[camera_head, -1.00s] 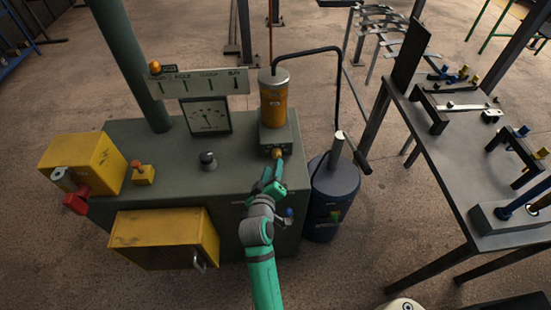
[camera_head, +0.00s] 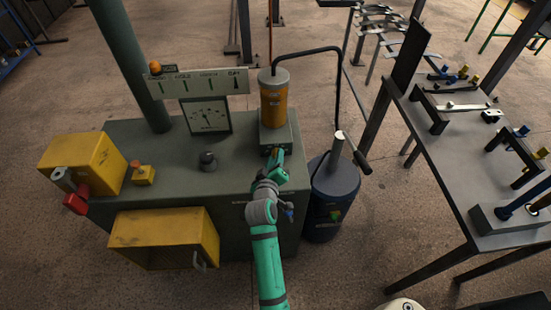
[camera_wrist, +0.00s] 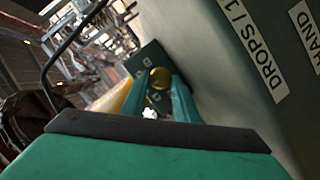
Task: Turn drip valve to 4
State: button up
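The drip valve's brass knob (camera_wrist: 160,78) sits on the front of the grey-green block (camera_head: 290,133) under the orange cylinder (camera_head: 273,105). My gripper (camera_head: 275,153) is at that block in the head view and mostly hides the knob. In the wrist view my gripper's two green fingers (camera_wrist: 160,85) lie on either side of the knob, and both appear to press against it. Small square marks surround the knob on the block's face, but they are too small to read.
A grey table (camera_head: 440,165) stands further right.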

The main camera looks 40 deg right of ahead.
jog(key=shift+m, duration=0.3)
jog(key=m+y, duration=0.1)
jog(key=m, duration=0.1)
jog(key=shift+s+d+r+m+t+y, duration=0.1)
jog(key=shift+d+m+t+y, duration=0.05)
jog(key=shift+m+t+y, duration=0.2)
jog(key=shift+s+d+m+t+y, duration=0.15)
jog(key=shift+m+t+y, duration=0.3)
jog(key=shift+m+y, duration=0.75)
jog(key=shift+m+h, duration=0.25)
jog(key=shift+m, duration=0.1)
jog(key=o, duration=0.8)
jog(key=v, duration=1)
jog(key=shift+s+r, duration=0.1)
jog(key=shift+s, duration=0.25)
